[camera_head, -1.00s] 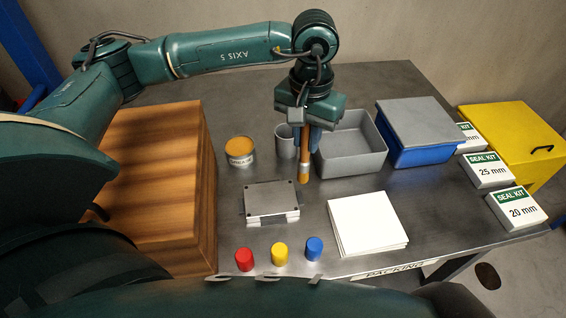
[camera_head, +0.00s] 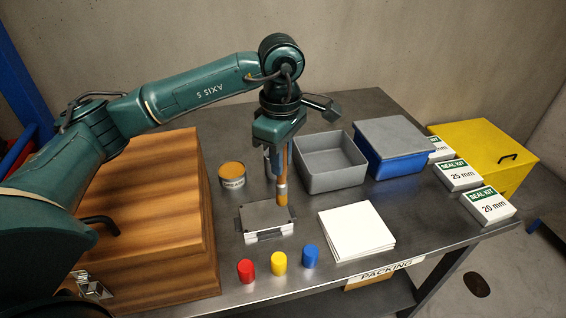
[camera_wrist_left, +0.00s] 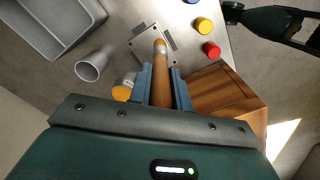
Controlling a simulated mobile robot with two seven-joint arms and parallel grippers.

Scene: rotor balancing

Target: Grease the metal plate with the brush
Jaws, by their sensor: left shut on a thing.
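My left gripper (camera_head: 279,158) is shut on the brush (camera_head: 283,187), which has an orange-brown handle and a metal band and points down. The metal plate (camera_head: 262,216), a grey slab with dark corner spots, lies on the table. The brush's lower end overlaps the plate's right part in the head view; I cannot tell whether it touches. In the left wrist view, the brush (camera_wrist_left: 162,88) runs from the blue fingers towards the plate (camera_wrist_left: 143,44). The open grease tin (camera_head: 232,175) stands behind and left of the plate.
A metal cup (camera_head: 267,165) stands partly hidden behind my gripper. A grey bin (camera_head: 330,178), a lidded blue box (camera_head: 403,165) and white sheets (camera_head: 355,233) lie to the right. Red (camera_head: 246,271), yellow (camera_head: 279,263) and blue (camera_head: 311,256) caps stand in front. A wooden box (camera_head: 150,230) is left.

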